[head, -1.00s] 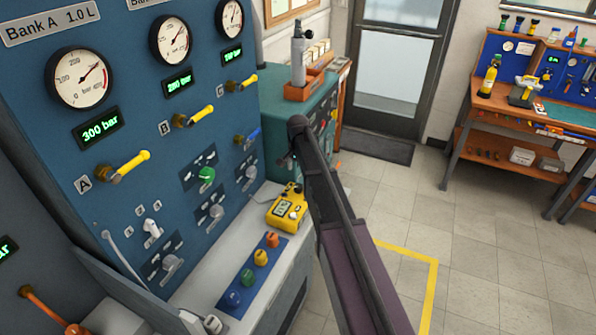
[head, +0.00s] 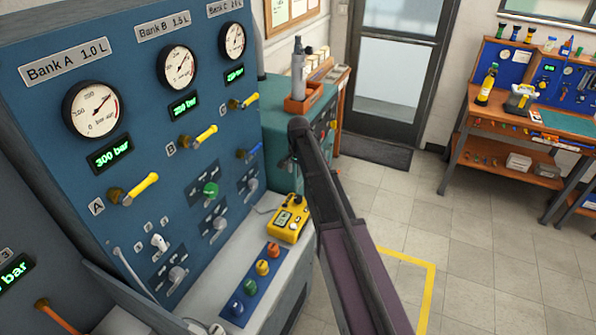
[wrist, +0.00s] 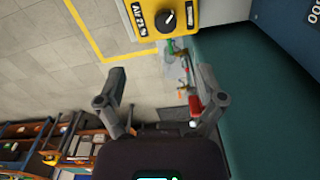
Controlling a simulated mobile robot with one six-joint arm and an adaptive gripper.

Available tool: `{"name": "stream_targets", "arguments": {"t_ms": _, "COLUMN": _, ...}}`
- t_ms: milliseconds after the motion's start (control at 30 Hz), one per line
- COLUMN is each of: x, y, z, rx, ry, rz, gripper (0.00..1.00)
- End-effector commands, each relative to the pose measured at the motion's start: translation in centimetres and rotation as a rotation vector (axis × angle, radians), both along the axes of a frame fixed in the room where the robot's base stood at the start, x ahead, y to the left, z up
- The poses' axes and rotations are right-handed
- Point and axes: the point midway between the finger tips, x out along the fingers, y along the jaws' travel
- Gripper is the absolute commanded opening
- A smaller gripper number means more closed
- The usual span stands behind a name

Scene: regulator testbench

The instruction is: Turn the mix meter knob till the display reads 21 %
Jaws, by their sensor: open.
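The mix meter (head: 284,229) is a yellow box on the pale bench ledge in the head view, left of my arm. In the wrist view the mix meter (wrist: 185,33) is at the top, cut off by the frame edge. Its black round knob (wrist: 169,21) has a white pointer mark. In the head view my arm hides the gripper.
The blue gauge panel (head: 60,175) with yellow levers stands behind and left of the meter. Coloured knobs on a blue plate (head: 236,305) lie in front of it. A teal cabinet (head: 277,140) stands beyond. The floor to the right is open.

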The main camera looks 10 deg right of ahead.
Motion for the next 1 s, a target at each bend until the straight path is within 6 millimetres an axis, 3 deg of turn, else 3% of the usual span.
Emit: {"name": "stream_targets", "arguments": {"t_ms": 1000, "x": -13.0, "y": -0.1, "z": -6.0, "rx": 0.0, "ry": 0.0, "rz": 0.356, "gripper": 0.87}}
